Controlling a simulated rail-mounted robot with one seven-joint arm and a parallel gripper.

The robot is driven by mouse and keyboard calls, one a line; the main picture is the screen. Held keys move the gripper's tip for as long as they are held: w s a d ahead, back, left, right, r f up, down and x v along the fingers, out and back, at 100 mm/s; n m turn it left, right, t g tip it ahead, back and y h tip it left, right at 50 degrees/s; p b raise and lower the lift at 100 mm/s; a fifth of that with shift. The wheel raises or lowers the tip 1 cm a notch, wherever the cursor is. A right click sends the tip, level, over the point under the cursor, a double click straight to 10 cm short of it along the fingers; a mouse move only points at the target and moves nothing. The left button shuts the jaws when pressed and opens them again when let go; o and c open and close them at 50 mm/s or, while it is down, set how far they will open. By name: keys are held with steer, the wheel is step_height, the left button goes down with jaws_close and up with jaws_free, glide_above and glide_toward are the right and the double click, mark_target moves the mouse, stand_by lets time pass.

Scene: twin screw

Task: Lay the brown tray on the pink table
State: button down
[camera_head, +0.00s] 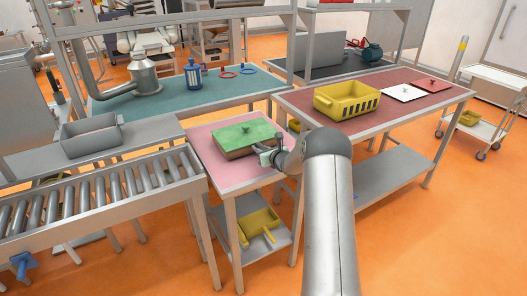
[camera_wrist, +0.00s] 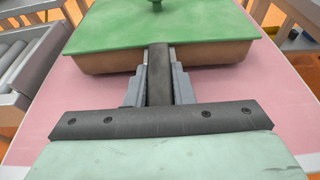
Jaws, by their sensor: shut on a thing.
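The brown tray (camera_head: 236,154) is over the middle of the pink table (camera_head: 222,176), with a green lid (camera_head: 243,133) with a small knob on top. In the wrist view the tray's brown side (camera_wrist: 105,62) shows ahead of my gripper (camera_wrist: 160,75), under the green lid (camera_wrist: 120,25). My gripper is shut on the near side of the tray. In the head view my gripper (camera_head: 266,154) reaches in from the right. The tray looks level; I cannot tell if its underside touches the pink table top (camera_wrist: 245,90).
A roller conveyor (camera_head: 100,190) and a grey bin (camera_head: 92,136) stand left. A dark red table (camera_head: 300,100) at the right holds a yellow crate (camera_head: 345,101) and flat lids. A teal bench (camera_head: 170,98) is behind. Yellow bins (camera_head: 259,223) lie on the pink table's lower shelf.

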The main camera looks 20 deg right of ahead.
steer(key=shift+f+b, duration=0.35)
steer(key=shift+b, duration=0.35)
stand_by(0.6)
steer(key=c, duration=1.2)
jaws_free()
steer(key=shift+o, duration=0.2)
steer(key=shift+s+f, duration=0.1)
steer(key=shift+f, duration=0.15)
steer(key=b+v, duration=0.3)
steer(key=v, duration=1.4)
steer(key=shift+r, duration=0.35)
steer(key=shift+a, duration=0.1)
